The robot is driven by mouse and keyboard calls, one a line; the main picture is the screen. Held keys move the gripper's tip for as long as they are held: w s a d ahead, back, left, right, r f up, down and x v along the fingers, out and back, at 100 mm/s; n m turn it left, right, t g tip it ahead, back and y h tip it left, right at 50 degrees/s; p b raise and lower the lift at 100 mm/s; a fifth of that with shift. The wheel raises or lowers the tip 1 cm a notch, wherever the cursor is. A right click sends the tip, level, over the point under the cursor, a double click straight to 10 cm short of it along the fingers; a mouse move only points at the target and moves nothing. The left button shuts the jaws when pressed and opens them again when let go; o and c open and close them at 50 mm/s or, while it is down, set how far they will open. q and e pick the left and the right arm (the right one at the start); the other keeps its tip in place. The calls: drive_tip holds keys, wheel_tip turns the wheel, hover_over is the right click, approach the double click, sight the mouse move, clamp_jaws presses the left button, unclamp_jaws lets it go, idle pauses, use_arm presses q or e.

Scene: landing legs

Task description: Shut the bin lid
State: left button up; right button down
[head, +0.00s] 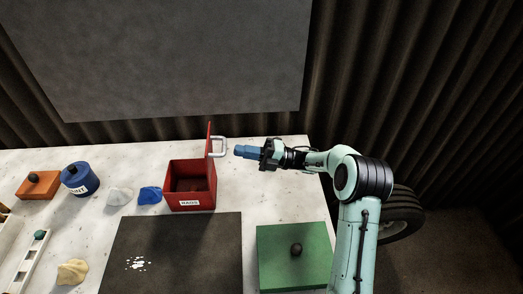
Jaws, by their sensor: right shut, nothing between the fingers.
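The red bin (190,183) stands on the white table at the middle, with a white label on its front. Its red lid (209,143) stands upright, hinged at the bin's right side, so the bin is open and its dark inside shows. A pale metal handle (219,147) sticks out from the lid's right face. My right gripper (240,151) is shut and empty, just right of the handle, with its blue fingers pointing left at it. I cannot tell whether the fingertips touch the handle. My left gripper is not in view.
A dark mat (180,250) with white specks lies in front of the bin. A green box (295,258) with a dark knob sits at front right. A blue cloth-like lump (150,195), a white lump (119,196), a blue pot (80,178) and an orange box (38,186) stand left.

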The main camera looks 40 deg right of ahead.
drive_tip(key=shift+x, duration=1)
